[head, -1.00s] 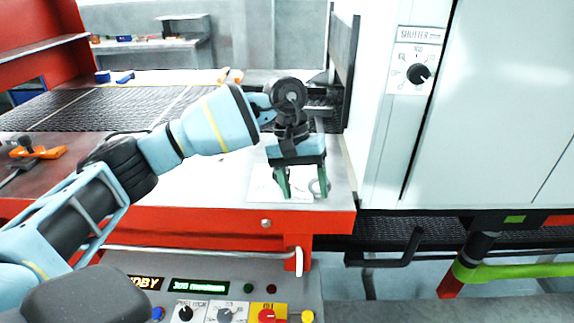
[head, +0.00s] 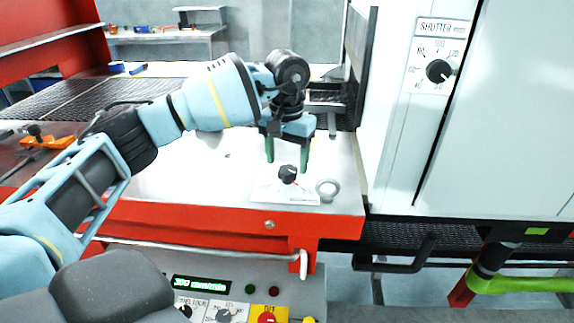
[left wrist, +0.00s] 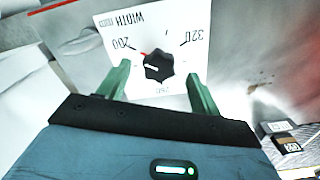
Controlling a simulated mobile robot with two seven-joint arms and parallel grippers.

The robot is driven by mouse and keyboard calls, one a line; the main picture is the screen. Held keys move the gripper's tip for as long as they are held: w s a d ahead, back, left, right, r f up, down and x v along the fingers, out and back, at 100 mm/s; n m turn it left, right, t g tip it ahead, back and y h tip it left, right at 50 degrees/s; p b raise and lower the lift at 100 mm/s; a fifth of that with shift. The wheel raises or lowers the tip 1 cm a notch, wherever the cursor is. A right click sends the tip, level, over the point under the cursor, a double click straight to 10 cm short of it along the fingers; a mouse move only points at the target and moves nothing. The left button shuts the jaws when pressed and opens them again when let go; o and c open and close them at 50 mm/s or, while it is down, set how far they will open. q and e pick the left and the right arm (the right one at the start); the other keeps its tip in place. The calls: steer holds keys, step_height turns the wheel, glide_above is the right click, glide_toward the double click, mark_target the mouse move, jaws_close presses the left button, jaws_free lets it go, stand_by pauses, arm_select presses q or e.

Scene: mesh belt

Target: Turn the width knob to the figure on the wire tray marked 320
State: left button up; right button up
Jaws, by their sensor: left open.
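The width knob (head: 288,174) is a small black knob on a white plate (head: 270,192) on the pale bench top. In the left wrist view the plate is upside down and reads WIDTH, with 200 at left and 320 at right. There the black knob (left wrist: 158,68) has a white line towards the left, and a red mark shows at its edge on the 200 side. My left gripper (head: 287,164) is open above and behind the knob, its green fingers on either side and apart from it. The wire tray's mark cannot be made out. My right gripper is out of view.
A white cabinet with a shutter dial (head: 439,71) stands at right. The mesh belt (head: 70,100) runs at the back left. A control panel with a lit display (head: 202,284) is below the bench's red edge (head: 230,222).

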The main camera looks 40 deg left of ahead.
mark_target(288, 173)
arm_select(q)
steer(key=shift+f, duration=1.25)
steer(key=c, duration=1)
